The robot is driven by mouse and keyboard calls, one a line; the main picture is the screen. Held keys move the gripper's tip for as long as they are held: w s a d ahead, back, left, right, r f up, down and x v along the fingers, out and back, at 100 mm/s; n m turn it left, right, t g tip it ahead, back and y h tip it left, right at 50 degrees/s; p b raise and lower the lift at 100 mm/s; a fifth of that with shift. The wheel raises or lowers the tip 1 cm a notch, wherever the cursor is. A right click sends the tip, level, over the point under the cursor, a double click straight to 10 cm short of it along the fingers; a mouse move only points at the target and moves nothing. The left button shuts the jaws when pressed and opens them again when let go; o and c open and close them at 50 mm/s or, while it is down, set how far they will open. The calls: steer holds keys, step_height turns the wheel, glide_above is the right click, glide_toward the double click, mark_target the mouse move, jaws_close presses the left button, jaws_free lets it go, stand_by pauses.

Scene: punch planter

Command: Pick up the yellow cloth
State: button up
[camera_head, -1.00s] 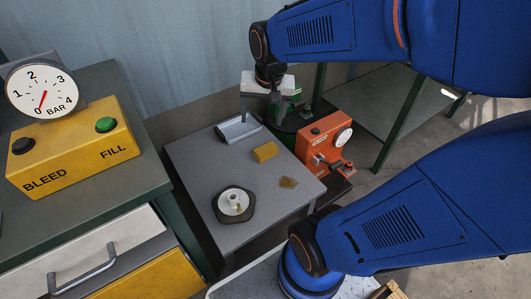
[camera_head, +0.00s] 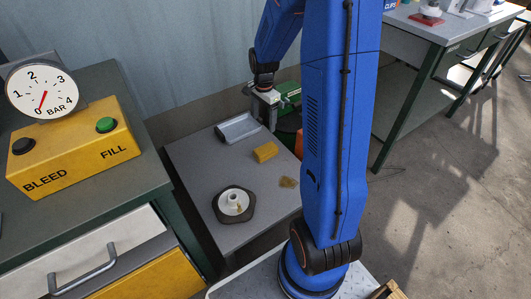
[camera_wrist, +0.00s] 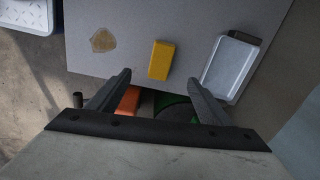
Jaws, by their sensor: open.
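The yellow cloth (camera_head: 265,152) looks like a small folded block and lies flat on the grey table (camera_head: 185,165). In the wrist view the cloth (camera_wrist: 161,60) appears beyond the open fingertips, between their lines. My gripper (camera_head: 270,122) is above the back right part of the table, past the cloth and near the metal tray. In the wrist view its two fingers (camera_wrist: 159,78) are spread, with nothing held between them. The gripper is apart from the cloth.
A shallow metal tray (camera_head: 238,128) and a black part with a white hub (camera_head: 233,204) are on the table, with a brown stain (camera_head: 288,182) near the cloth. Green equipment (camera_head: 289,93) stands behind; an orange unit (camera_wrist: 129,100) shows below the fingers. A bench with a yellow control box (camera_head: 75,150) is left.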

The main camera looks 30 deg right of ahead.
step_height(320, 180, down, 3)
steer(key=w+d+m, duration=0.1)
glide_toward(266, 149)
steer(key=f, duration=0.5)
steer(key=shift+w+a, duration=0.1)
steer(key=shift+a, duration=0.1)
steer(key=shift+w+d+f, duration=0.1)
steer(key=shift+f, duration=1.2)
steer(key=shift+w+d+f, duration=0.1)
steer(key=shift+f, duration=1.25)
steer(key=c, duration=1.2)
steer(key=shift+c, duration=0.2)
step_height(266, 149, up, 10)
steer(key=shift+r, duration=0.1)
